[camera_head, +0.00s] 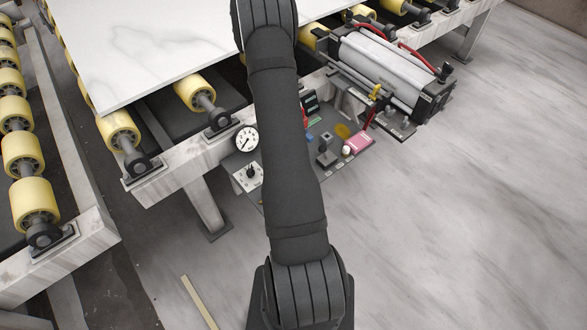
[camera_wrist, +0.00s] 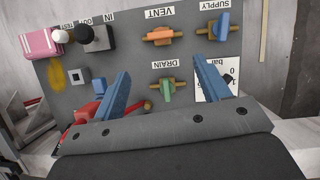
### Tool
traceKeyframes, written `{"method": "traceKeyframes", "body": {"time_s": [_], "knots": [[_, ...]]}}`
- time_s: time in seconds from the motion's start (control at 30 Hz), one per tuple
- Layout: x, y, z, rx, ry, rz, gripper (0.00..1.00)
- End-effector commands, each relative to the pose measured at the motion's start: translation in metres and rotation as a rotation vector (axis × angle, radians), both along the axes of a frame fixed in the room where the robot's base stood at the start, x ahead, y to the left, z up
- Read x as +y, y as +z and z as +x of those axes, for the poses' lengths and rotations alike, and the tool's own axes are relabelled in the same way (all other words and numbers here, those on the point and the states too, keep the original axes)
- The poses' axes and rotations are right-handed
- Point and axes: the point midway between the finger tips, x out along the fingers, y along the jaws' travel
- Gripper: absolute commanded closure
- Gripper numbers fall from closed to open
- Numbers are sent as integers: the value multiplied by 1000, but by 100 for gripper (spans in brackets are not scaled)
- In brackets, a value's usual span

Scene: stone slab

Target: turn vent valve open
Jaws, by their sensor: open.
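The vent valve (camera_wrist: 162,35) has an orange handle lying roughly crosswise in the wrist view, along its brass body, beside the VENT label on a dark grey panel (camera_wrist: 130,50). My gripper (camera_wrist: 162,67) is open and empty, with its two blue fingers spread. In the picture, the vent valve is just beyond the gap between the fingertips, apart from them. The green-handled drain valve (camera_wrist: 167,88) shows between the fingers, and the blue-handled supply valve (camera_wrist: 222,27) is at the upper right. In the head view my arm hides the gripper and the valves.
In the head view, the stone slab (camera_head: 150,45) lies on yellow rollers (camera_head: 118,130); a metal cylinder unit (camera_head: 385,70) flanks the panel. Floor at right is clear.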

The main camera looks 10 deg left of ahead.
Motion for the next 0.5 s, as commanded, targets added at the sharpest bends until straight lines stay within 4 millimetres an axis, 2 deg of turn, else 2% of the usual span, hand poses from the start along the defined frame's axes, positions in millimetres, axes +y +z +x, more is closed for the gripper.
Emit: {"method": "traceKeyframes", "body": {"time_s": [0.03, 0.3, 0.5], "knots": [[-4, -12, -4, 4, -1, -1, 31], [-22, -67, -18, 3, -3, -1, 31], [-33, -102, -27, 2, -4, 0, 31]]}}
